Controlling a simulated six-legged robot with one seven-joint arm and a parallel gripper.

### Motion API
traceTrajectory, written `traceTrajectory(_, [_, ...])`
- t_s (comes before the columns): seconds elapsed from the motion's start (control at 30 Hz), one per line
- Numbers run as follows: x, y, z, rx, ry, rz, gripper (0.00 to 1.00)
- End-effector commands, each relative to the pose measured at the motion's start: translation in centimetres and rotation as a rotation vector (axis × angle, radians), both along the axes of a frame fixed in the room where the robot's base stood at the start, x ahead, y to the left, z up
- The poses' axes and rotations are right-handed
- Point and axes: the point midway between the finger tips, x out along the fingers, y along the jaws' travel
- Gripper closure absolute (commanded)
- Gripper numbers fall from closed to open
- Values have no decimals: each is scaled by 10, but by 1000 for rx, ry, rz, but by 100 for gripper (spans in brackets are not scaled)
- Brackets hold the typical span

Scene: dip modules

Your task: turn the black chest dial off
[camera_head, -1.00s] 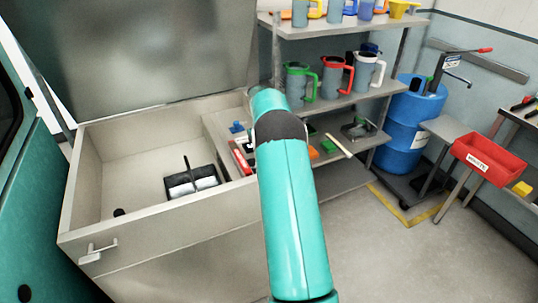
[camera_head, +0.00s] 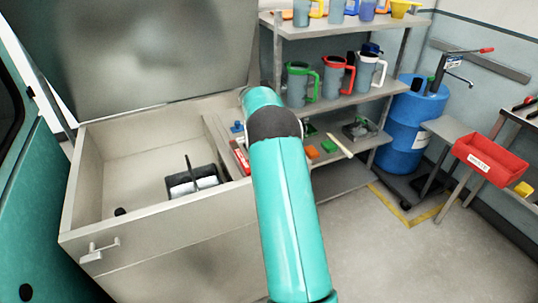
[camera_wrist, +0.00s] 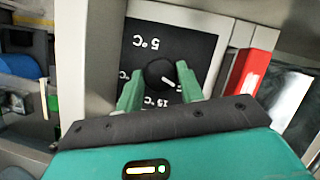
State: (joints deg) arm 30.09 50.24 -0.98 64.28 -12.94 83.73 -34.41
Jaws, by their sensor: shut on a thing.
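The black dial (camera_wrist: 160,74) is a round knob with a white pointer line on a dark panel (camera_wrist: 190,42) in the wrist view. The panel carries markings such as 5 °C and 15 °C, seen upside down. The white line points toward the lower right of the picture. My gripper (camera_wrist: 160,82) has its two green fingers on either side of the dial, shut on it. The chest (camera_head: 180,240) stands open at the left of the head view. My arm hides the dial and gripper there.
A red block (camera_wrist: 254,72) stands right of the panel in the wrist view. A shelf with several jugs (camera_head: 334,78), a blue barrel (camera_head: 412,120) and a red bin (camera_head: 490,160) stand to the right.

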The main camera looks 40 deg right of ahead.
Motion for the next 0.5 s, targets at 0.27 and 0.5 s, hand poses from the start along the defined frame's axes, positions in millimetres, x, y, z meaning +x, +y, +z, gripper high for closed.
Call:
traceTrajectory(0.27, [1,-1,1,-2,-2,-1,41])
traceTrajectory(0.5, [0,0,0,-1,-1,-2,41])
